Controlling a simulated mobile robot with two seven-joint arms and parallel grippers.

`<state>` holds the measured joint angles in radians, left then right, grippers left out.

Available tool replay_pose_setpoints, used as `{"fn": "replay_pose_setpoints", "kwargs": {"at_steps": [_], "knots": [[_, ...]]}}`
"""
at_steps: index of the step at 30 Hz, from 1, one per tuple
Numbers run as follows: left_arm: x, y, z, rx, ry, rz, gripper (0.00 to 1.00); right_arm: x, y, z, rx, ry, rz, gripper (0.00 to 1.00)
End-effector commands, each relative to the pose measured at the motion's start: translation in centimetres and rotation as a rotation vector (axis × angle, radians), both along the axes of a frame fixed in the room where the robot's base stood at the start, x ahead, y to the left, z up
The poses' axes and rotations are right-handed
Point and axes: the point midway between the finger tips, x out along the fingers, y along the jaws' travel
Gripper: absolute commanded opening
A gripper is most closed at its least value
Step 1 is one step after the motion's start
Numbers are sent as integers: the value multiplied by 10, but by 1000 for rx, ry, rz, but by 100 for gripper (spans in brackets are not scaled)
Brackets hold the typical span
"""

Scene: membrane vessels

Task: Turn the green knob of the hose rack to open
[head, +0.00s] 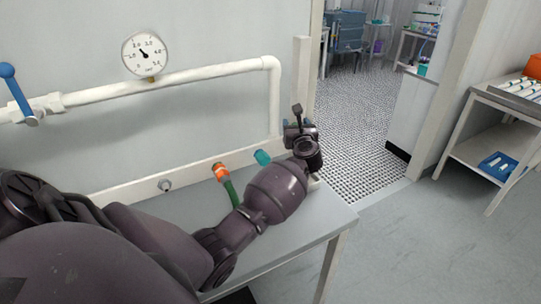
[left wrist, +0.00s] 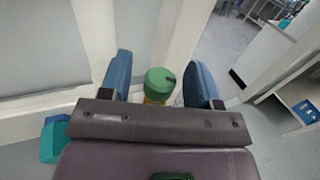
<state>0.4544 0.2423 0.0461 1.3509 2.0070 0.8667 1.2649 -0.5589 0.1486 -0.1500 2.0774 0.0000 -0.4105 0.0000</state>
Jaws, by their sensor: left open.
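The green knob (left wrist: 158,82) shows in the left wrist view as a round green cap with a small dark mark, on a yellowish stem. My left gripper (left wrist: 162,68) is open, with one blue finger on each side of the knob and a visible gap to each. In the head view my left gripper (head: 300,130) is over the right end of the bench, and its wrist hides the green knob there. A teal fitting (head: 262,157) and an orange coupling (head: 221,171) with a green hose are on the rack's rail. My right gripper is not in view.
A white pipe (head: 190,77) with a gauge (head: 145,53) and a blue-handled valve (head: 16,88) runs along the wall. The bench (head: 290,237) ends just right of my left gripper. The teal fitting (left wrist: 55,138) is left of the gripper in the wrist view.

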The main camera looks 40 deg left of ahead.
Motion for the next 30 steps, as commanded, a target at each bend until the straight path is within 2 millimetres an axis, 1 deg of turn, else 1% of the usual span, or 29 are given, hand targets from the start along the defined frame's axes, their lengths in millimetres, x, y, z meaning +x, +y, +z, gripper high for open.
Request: {"fn": "replay_pose_setpoints", "kwargs": {"at_steps": [1, 7, 23, 26, 30], "knots": [[0, 2, 3, 7, 0, -18, 57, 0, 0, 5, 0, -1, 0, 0], [-1, 2, 1, 6, 2, -88, 57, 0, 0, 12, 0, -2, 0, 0], [0, 1, 1, 4, 1, -217, 57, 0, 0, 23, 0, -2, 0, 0], [-12, -9, -2, -4, 0, -218, 57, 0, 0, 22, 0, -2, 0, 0], [-27, -19, -2, -3, 0, -218, 57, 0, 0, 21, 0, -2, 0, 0]]}}
